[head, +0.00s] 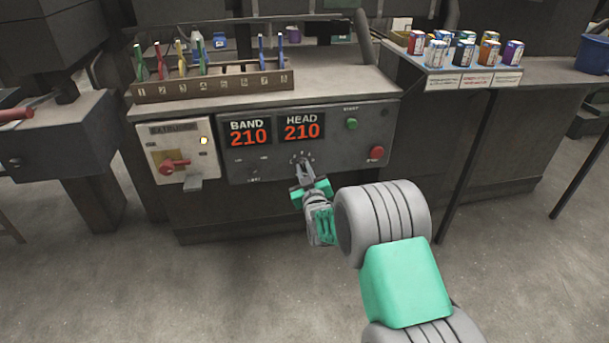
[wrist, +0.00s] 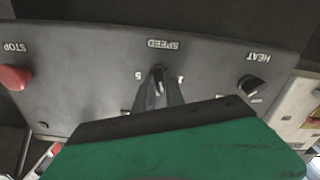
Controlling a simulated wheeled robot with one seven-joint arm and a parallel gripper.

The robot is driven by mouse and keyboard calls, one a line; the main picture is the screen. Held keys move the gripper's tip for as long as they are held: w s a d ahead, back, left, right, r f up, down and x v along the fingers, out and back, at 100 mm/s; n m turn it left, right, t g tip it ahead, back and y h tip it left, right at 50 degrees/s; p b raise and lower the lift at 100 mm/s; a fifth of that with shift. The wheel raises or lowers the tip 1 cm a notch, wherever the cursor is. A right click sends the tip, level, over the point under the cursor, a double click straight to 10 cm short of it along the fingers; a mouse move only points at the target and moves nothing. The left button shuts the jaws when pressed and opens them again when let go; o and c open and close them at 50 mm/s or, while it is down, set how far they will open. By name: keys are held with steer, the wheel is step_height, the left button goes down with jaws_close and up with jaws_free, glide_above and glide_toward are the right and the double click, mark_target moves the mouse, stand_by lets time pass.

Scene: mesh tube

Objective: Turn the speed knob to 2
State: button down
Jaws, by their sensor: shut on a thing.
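The speed knob (wrist: 157,73) is a small dark knob under the SPEED label on the grey control panel, which appears upside down in the wrist view. My gripper (wrist: 158,92) is shut on it, with its dark fingers on either side. A light mark shows between the fingers, but the number it points to is hidden. A 5 is readable beside the knob; the other dial marks are mostly covered. In the head view, my gripper (head: 304,170) reaches the lower middle of the panel (head: 340,150), and hides the knob there.
A heat knob (wrist: 251,84) and red stop button (wrist: 15,78) flank the speed knob. The head view shows a green start button (head: 351,124), BAND and HEAD displays both reading 210, and a red rotary handle (head: 174,167) at left. The floor before the panel is open.

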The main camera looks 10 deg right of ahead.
steer(key=shift+n+b, duration=0.85)
steer(key=shift+n, duration=1.15)
steer(key=c, duration=1.4)
jaws_free()
steer(key=shift+s, duration=0.1)
steer(key=s+p, duration=0.2)
steer(key=s, duration=0.5)
steer(key=shift+s, duration=0.3)
